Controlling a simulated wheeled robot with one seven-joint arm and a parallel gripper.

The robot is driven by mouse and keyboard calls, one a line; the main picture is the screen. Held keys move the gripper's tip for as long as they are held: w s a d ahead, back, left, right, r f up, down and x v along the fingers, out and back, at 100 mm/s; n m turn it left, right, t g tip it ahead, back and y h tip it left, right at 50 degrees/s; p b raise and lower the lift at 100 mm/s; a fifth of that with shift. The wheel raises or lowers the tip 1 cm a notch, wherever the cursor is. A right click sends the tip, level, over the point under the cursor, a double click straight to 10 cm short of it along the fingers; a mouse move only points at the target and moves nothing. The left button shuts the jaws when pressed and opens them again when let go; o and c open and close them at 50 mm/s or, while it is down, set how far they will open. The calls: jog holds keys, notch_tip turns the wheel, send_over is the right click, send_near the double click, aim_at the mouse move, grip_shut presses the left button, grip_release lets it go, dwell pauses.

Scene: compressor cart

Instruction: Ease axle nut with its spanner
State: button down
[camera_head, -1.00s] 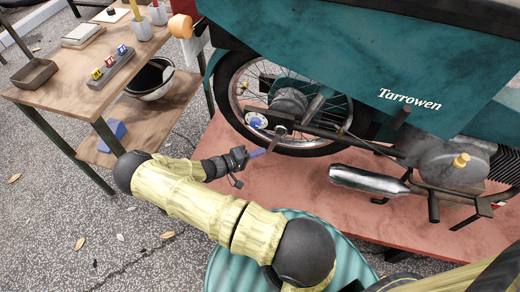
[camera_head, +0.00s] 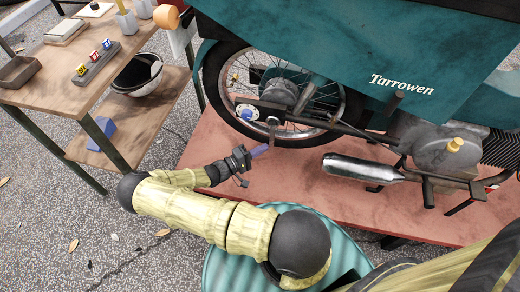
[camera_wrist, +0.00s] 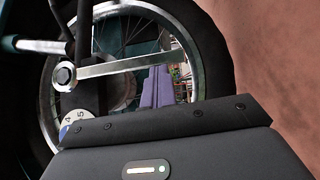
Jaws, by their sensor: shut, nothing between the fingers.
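The axle nut (camera_head: 272,120) is at the rear wheel's hub in the head view; it also shows in the wrist view (camera_wrist: 65,75). The spanner (camera_head: 275,136) has its head at the nut and its handle hanging down over the wheel rim. In the wrist view the spanner (camera_wrist: 125,67) is a grey bar running right from the nut. My gripper (camera_head: 262,150), with purple fingers, is shut and empty just left of the handle's lower end. In the wrist view its fingers (camera_wrist: 157,88) show just below the bar; whether they touch it I cannot tell.
A numbered blue-and-white disc (camera_head: 246,113) sits left of the nut. The silver exhaust (camera_head: 360,168) lies to the right, above the red platform (camera_head: 320,195). A wooden bench (camera_head: 75,60) with several items stands at the left. Free room lies over the platform's front left.

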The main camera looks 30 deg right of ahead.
jog(key=shift+d, duration=0.1)
jog(key=w+a, duration=0.3)
jog(key=a, duration=0.9)
jog(key=shift+a, duration=0.4)
jog(key=shift+a, duration=0.1)
